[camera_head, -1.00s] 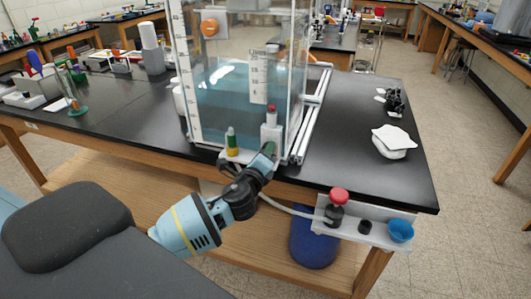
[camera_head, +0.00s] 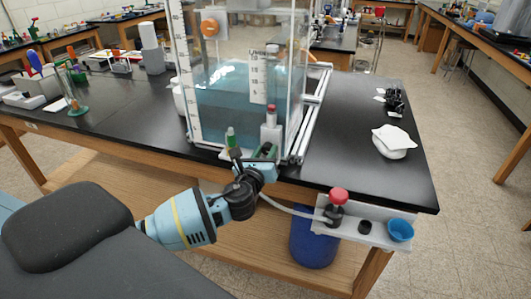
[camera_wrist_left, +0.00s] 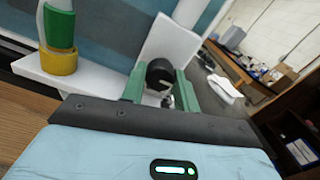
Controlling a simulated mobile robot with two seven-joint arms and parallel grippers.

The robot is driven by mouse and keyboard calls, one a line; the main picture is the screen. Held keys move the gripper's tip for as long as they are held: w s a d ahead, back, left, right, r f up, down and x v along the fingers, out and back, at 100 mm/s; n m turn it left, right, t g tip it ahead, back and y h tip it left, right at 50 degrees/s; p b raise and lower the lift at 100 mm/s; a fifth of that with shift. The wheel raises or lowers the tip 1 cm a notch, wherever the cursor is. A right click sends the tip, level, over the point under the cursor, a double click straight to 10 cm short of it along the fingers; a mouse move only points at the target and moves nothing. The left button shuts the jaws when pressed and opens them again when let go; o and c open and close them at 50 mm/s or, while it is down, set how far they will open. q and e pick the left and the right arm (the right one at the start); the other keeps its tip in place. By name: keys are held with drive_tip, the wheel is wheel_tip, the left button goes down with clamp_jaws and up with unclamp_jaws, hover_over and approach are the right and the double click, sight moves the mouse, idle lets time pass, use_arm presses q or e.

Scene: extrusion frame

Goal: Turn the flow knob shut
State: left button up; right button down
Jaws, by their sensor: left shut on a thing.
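A clear tank (camera_head: 235,95) of bluish water stands on the black bench. A white fitting with a red top (camera_head: 271,118) stands at its front right corner. My left gripper (camera_head: 265,152) is at the bench's front edge, just below this fitting. In the left wrist view a round black knob (camera_wrist_left: 160,71) sits in front of a white block (camera_wrist_left: 172,44). The green fingers of my left gripper are on both sides of the knob and shut on it. My right gripper is not in view.
A green and yellow fitting (camera_head: 231,138) stands just left of the gripper. A clear tube (camera_head: 290,209) runs right to a white shelf with a red knob (camera_head: 338,196) and a blue cup (camera_head: 400,230). A blue drum (camera_head: 313,245) stands below.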

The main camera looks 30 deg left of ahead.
use_arm(q)
drive_tip(key=shift+m, duration=0.3)
drive_tip(key=o, duration=1)
drive_tip(key=shift+v, duration=3.9)
